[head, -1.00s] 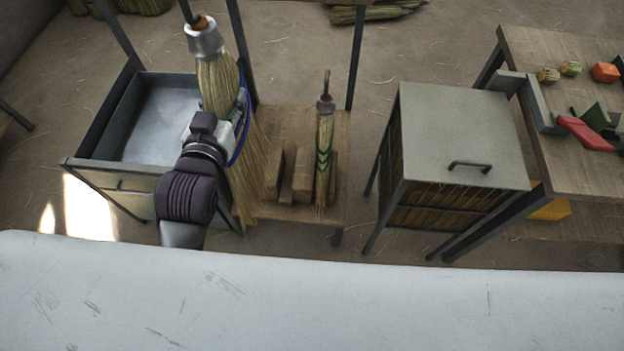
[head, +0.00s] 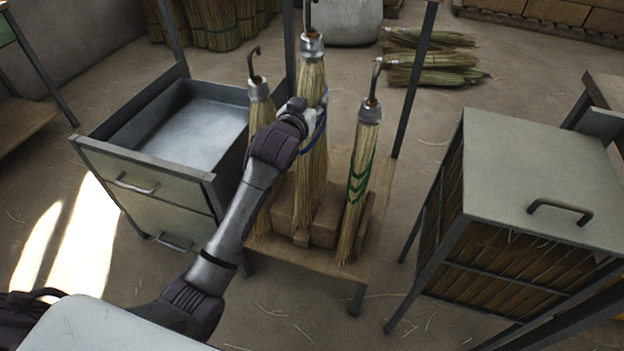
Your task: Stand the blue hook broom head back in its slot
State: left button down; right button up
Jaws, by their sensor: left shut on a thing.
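The blue hook broom head (head: 312,130) is upright over the low wooden rack (head: 290,253), between two other broom heads. It has a metal collar, a hook on top and a blue band. My left gripper (head: 304,112) is shut on it at the blue band; the fingers are partly hidden behind the wrist. Its lower bristles are in front of or among the wooden blocks (head: 322,226); I cannot tell whether it is seated in a slot. A green-banded broom head (head: 358,180) leans at the right, and another hooked broom head (head: 259,110) stands at the left. My right gripper is not in view.
An open metal drawer unit (head: 150,160) stands left of the rack. A grey-topped cabinet (head: 540,180) with a handle stands at the right. Thin dark posts rise around the rack. Broom bundles (head: 435,65) lie on the floor behind.

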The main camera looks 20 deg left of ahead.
pick_arm(q)
notch_tip(320, 180, down, 8)
jog(key=b, duration=0.2)
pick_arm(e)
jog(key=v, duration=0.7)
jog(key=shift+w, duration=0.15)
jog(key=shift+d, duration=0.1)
pick_arm(q)
jog(key=c, duration=0.7)
grip_release()
jog(key=shift+f, duration=0.1)
jog(key=shift+o, duration=0.2)
